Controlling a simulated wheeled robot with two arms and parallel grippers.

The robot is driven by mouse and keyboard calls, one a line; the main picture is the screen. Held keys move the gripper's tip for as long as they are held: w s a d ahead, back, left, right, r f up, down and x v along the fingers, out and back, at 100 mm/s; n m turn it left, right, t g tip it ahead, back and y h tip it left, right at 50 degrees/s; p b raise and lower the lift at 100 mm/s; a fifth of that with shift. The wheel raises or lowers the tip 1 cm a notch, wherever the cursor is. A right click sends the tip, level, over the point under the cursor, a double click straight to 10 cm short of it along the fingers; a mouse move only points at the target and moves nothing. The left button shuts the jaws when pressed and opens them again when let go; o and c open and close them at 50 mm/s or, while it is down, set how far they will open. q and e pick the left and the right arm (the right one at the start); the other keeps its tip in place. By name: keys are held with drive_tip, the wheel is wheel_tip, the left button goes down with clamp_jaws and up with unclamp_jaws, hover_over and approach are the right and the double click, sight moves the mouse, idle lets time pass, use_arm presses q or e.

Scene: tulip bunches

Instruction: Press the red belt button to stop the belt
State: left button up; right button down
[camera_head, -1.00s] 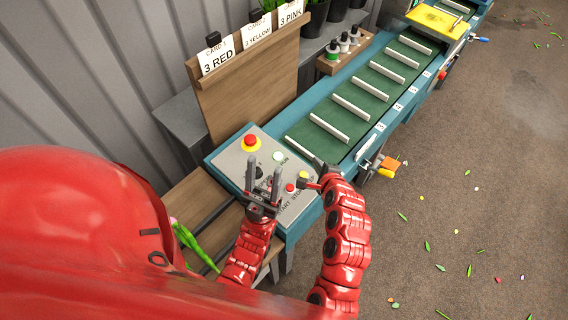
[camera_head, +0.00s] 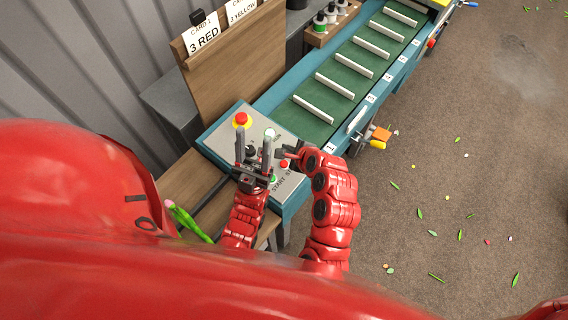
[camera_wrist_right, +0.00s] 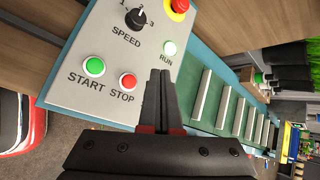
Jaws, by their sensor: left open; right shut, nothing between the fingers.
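The red STOP button (camera_wrist_right: 128,81) sits on the grey control panel (camera_wrist_right: 75,89), beside the green START button (camera_wrist_right: 94,66). In the head view the STOP button (camera_head: 284,163) shows close to my right fingertips. My right gripper (camera_wrist_right: 160,74) is shut and empty, with its tips just right of the STOP button in the wrist view; I cannot tell whether they touch the panel. My right gripper also shows in the head view (camera_head: 285,152). My left gripper (camera_head: 253,145) is open and empty, fingers upward, in front of the panel and hiding part of it.
The green belt (camera_head: 345,79) with white slats runs away to the upper right. A wooden card board (camera_head: 235,60) stands behind the panel.

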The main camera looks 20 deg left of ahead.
wheel_tip(320, 180, down, 6)
drive_tip(key=b, duration=0.3)
drive_tip(key=shift+b, duration=0.3)
drive_tip(key=shift+f, duration=0.4)
idle(1.3)
drive_tip(key=shift+f, duration=0.4)
drive_tip(key=shift+f+b, duration=0.4)
drive_tip(key=shift+f, duration=0.05)
idle(0.7)
drive_tip(key=shift+r, duration=0.15)
drive_tip(key=shift+r+p, duration=0.7)
drive_tip(key=shift+p, duration=0.05)
drive_tip(key=shift+r, duration=0.1)
